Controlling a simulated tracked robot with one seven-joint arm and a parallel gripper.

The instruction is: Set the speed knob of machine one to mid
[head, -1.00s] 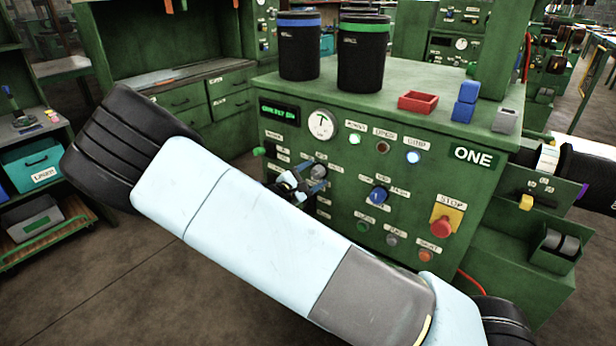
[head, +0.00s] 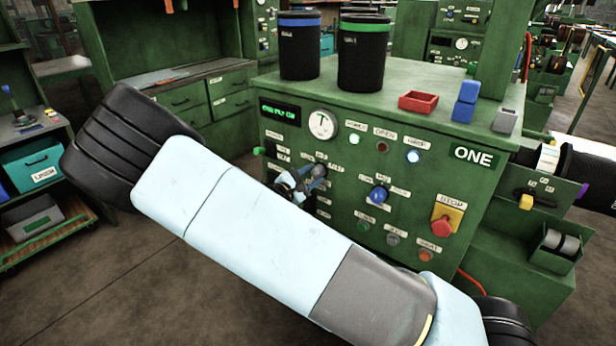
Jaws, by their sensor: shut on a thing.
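Machine one (head: 345,250) is a green cabinet with a front control panel and a "ONE" plate at its upper right. My gripper (head: 318,178) is at the left-middle of the panel, shut on a dark knob (head: 319,170). The fingers and wrist cover most of this knob, so I cannot tell its exact pointer direction. Small white labels surround it, too blurred to read surely. A separate blue knob (head: 378,195) with its own labels is to the right, clear of my gripper.
A red stop button (head: 441,226) on a yellow plate is at the panel's right. Indicator lamps, a round gauge (head: 321,125) and a green-lit display (head: 280,113) are on the panel.

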